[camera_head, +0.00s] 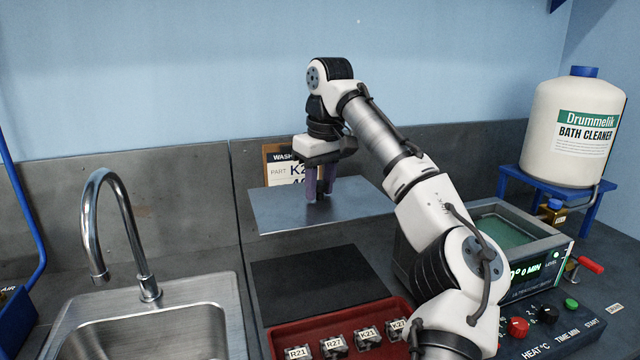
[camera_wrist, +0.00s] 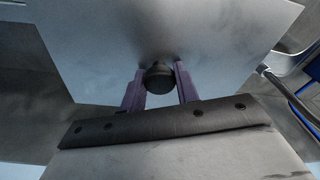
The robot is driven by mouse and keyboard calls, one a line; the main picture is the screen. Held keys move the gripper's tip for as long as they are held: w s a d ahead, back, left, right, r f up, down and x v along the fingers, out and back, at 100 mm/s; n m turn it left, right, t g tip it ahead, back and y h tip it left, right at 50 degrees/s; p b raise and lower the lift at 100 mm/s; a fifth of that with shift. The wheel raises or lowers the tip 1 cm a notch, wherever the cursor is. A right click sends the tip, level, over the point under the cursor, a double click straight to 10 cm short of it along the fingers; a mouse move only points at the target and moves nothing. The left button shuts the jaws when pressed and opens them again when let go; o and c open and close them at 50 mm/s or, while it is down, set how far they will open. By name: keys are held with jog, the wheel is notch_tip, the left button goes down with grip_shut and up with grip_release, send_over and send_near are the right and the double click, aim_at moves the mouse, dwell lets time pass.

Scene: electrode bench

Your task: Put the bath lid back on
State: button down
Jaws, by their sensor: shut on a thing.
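The bath lid (camera_head: 355,208) is a flat grey metal sheet. In the head view it hangs level above the bench, left of the bath. My gripper (camera_head: 319,197) is shut on the lid's black knob (camera_wrist: 159,77), which shows between the purple fingers in the wrist view.
A dark mat (camera_head: 305,285) lies below the lid. A red tray (camera_head: 285,345) with several labelled parts is in front. A sink (camera_head: 160,315) with a tall tap is at left. A card stands behind the lid. A cleaner jug (camera_head: 572,130) stands on a blue stand behind the bath.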

jog(key=shift+r+p, duration=1.2)
jog(key=shift+p, duration=0.35)
